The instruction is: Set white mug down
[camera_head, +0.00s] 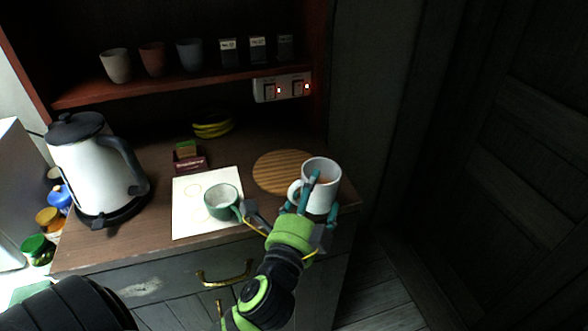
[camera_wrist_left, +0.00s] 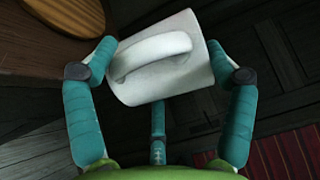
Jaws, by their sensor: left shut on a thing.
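The white mug (camera_head: 321,188) is upright in my left gripper (camera_head: 312,196), at the right front edge of the counter. In the left wrist view the mug (camera_wrist_left: 160,84) sits between the teal fingers of the gripper (camera_wrist_left: 158,85), with its handle facing the camera. The fingers are shut around the mug's body. Whether its base touches anything cannot be told. A round wooden board (camera_head: 278,172) lies on the counter just left of and behind the mug. My right gripper is not in view.
A green mug (camera_head: 222,203) stands on a white sheet (camera_head: 190,222) left of my left gripper. A white kettle (camera_head: 92,165) stands at the left. Bananas (camera_head: 213,127), a small box (camera_head: 188,160) and a shelf with several cups (camera_head: 152,58) are behind. Open floor lies right of the counter.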

